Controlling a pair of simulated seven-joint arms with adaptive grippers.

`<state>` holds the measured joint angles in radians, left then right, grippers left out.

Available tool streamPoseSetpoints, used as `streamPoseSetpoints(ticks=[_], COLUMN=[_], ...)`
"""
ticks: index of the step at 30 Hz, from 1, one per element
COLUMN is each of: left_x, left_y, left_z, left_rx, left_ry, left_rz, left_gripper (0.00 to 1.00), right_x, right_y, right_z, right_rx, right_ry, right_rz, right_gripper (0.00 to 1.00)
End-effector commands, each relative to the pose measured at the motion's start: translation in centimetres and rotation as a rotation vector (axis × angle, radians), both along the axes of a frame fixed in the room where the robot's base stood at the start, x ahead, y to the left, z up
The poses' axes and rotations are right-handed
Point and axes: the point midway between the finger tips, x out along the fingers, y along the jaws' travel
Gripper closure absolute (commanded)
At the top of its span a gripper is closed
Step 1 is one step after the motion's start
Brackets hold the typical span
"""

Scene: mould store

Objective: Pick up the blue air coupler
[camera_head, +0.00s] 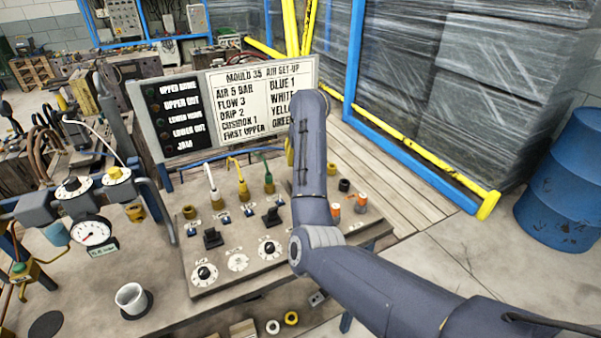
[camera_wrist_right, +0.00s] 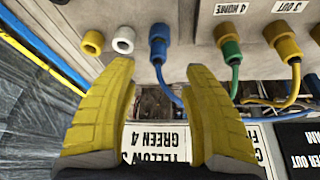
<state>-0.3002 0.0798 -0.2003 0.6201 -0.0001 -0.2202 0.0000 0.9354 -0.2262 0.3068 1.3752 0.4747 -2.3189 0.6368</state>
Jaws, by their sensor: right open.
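The blue air coupler (camera_wrist_right: 158,46) shows in the right wrist view. It sits at the edge of a pale panel, with a blue hose running from it. My right gripper (camera_wrist_right: 158,72) has its yellow fingers spread apart, with the coupler between and just beyond the fingertips in the picture; nothing is held. No contact with the coupler shows. In the head view my right arm covers the area of the coupler, so it is hidden there. My left gripper is not in view.
Beside the blue coupler are a white fitting (camera_wrist_right: 123,40), a yellow one (camera_wrist_right: 92,42) and a green coupler (camera_wrist_right: 229,50) with its hose. A sign board (camera_head: 262,95) stands behind the control panel. A white cup (camera_head: 131,298) and a gauge (camera_head: 92,233) are at left.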

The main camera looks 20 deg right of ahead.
Motion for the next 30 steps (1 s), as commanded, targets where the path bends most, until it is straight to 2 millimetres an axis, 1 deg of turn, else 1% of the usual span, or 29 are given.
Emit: streamPoseSetpoints(ticks=[1, 6, 14, 24, 30], left_x=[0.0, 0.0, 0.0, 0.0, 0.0], left_y=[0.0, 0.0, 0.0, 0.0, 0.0], left_z=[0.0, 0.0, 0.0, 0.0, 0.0], left_rx=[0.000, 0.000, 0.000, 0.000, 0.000], left_ry=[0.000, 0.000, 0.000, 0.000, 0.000], left_rz=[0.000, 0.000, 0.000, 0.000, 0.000], left_gripper=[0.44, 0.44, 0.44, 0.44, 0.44], right_x=[0.2, 0.9, 1.3, 2.7, 3.0], right_y=[-0.2, -0.1, -0.2, -0.5, -0.4], right_z=[-0.8, -2.2, -3.3, -6.9, -7.7], right_rx=[-0.003, -0.001, -0.001, -0.002, 0.001], right_ry=[0.003, 0.000, 0.001, 0.002, 0.000], right_rz=[0.000, 0.001, 0.001, 0.000, 0.000], right_gripper=[0.52, 0.52, 0.52, 0.52, 0.52])
